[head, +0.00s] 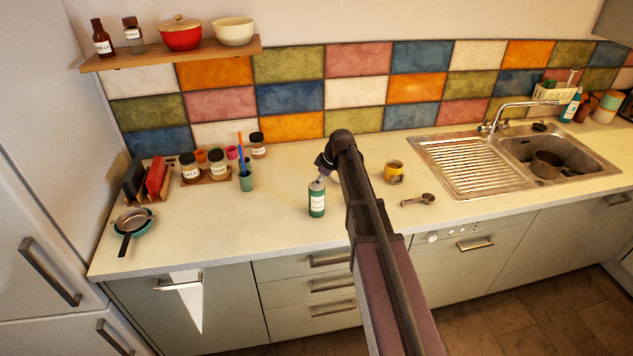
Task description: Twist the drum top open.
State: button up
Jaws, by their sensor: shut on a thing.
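A small green drum (317,206) with a pale label stands upright on the counter, left of my arm. Its greyish top (317,186) is partly covered by my fingers. My gripper (319,181) comes down from the upper right and is shut on the drum top. The fingers are small in this view, and the exact contact is hard to make out. I cannot tell whether the top has turned.
A yellow tin (393,172) and a metal scoop (418,200) lie right of my arm. A green cup with utensils (246,180) and a tray of jars (207,177) stand to the left. The counter (270,225) around the drum is clear.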

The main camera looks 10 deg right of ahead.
jog(key=shift+n, duration=0.6)
jog(key=shift+w+n+g, duration=0.1)
jog(key=shift+n+g, duration=0.2)
jog(key=shift+d+n+g+y, duration=0.1)
jog(key=shift+n+g+y, duration=0.3)
jog(key=shift+n, duration=0.8)
jog(key=shift+w, duration=0.1)
jog(key=shift+w+n+g, duration=0.1)
jog(key=shift+n+g, duration=0.3)
jog(key=shift+n, duration=0.4)
jog(key=shift+n+g, duration=0.3)
jog(key=shift+n, duration=0.4)
